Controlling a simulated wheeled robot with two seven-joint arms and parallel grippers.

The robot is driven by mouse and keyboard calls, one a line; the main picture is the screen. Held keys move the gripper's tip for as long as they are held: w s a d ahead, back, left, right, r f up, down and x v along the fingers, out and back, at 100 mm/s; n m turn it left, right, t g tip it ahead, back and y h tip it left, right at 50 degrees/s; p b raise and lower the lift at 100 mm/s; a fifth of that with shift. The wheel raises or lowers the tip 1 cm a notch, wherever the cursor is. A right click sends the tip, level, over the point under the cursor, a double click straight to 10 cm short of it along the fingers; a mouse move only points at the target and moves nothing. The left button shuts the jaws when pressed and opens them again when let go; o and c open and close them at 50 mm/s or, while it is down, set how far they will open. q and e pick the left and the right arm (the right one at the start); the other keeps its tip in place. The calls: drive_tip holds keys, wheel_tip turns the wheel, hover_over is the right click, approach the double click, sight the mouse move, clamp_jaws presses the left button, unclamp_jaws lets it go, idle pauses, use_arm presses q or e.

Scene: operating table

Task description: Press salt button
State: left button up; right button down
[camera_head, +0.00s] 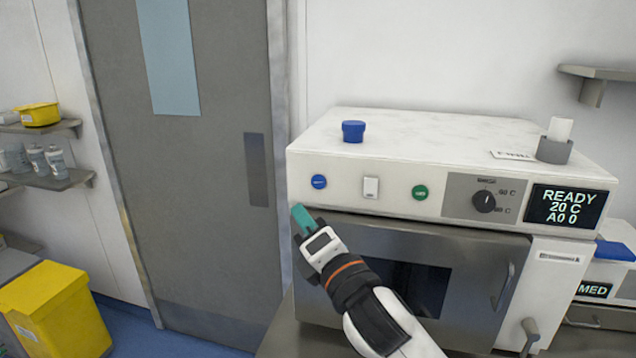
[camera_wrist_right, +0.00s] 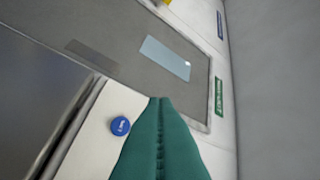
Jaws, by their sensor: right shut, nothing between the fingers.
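A white washer machine (camera_head: 400,165) has a row of controls on its front panel. A round blue button (camera_head: 319,181) sits at the panel's left end; it also shows in the right wrist view (camera_wrist_right: 120,126) with a small label too blurred to read. To its right are a white rocker switch (camera_head: 371,187) and a green button (camera_head: 420,192). My right gripper (camera_head: 301,214) is shut and empty, its teal fingers pointing up just below and left of the blue button. In the right wrist view the shut fingers (camera_wrist_right: 160,130) appear right of the blue button, apparently apart from it. My left gripper is not in view.
A dial (camera_head: 484,201) and a display (camera_head: 566,206) reading READY 20 C A0 0 are at the panel's right. A blue cap (camera_head: 353,131) and a grey holder (camera_head: 554,149) stand on top. The machine's door (camera_head: 470,270) is closed below. A yellow bin (camera_head: 60,310) stands left.

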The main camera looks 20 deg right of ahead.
sight(318, 182)
drive_tip(key=w+d, duration=0.5)
drive_tip(key=w, duration=0.2)
drive_tip(key=shift+w+b, duration=0.15)
drive_tip(key=shift+b, duration=0.2)
idle(0.4)
drive_tip(key=shift+w+d, duration=0.1)
idle(1.7)
drive_tip(key=shift+w+d, duration=0.15)
drive_tip(key=shift+w, duration=0.1)
